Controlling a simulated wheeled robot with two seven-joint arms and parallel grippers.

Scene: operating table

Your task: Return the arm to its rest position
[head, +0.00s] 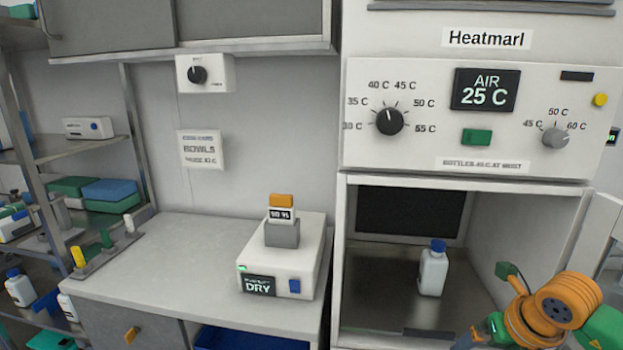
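Part of my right arm (540,312), with orange and green links, shows at the lower right, in front of the right side of the warming cabinet. I cannot make out the fingers of my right gripper. My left arm and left gripper are out of view. A white bottle with a blue cap (433,270) stands upright inside the open cabinet (468,178), to the left of my arm and apart from it in the picture.
A white DRY unit (313,262) with a grey block and an orange-topped piece stands on the counter (190,240). A small rack (108,245) is at the counter's left. Shelves (80,148) stand at far left. An open door (600,225) is at right.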

